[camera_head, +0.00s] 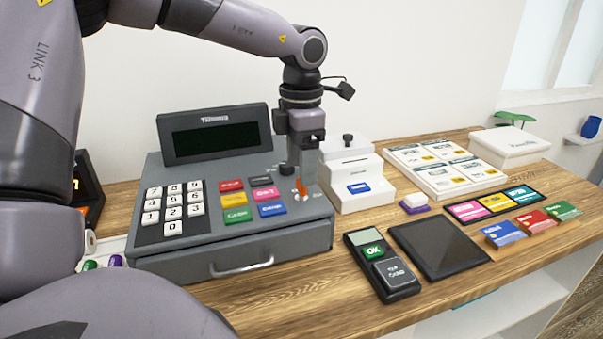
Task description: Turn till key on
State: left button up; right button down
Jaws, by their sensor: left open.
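The grey till (290,232) stands on the wooden counter, with a dark display (215,138), white number keys and several coloured keys on top. A small orange-red piece (301,188), which looks like the till key, shows at the right of the till's top, beside the coloured keys. My left gripper (300,174) points down over this spot, open, its fingertips close around or just above the orange-red piece. I cannot tell whether they touch it. The key's lower part and its turn position are too small to make out. My right gripper is not in view.
A white receipt printer (352,180) stands close to the right of my gripper. A card terminal (381,266), a dark tablet (439,247), coloured cards (505,233) and a price board (446,168) lie further right. Bare counter shows in front of the till.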

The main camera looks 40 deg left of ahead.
aim_at(301, 189)
pick_arm(q)
jog(key=shift+f, duration=1.7)
jog(key=c, duration=1)
jog(key=shift+c, duration=0.2)
jog(key=m+b, duration=0.1)
jog(key=m, duration=0.1)
jog(key=shift+f+m, duration=0.1)
jog(key=shift+m, duration=0.3)
jog(key=m+b, duration=0.1)
jog(key=m, duration=0.3)
jog(key=shift+m+b, duration=0.3)
jog(key=shift+b, duration=0.05)
jog(key=m, duration=1.1)
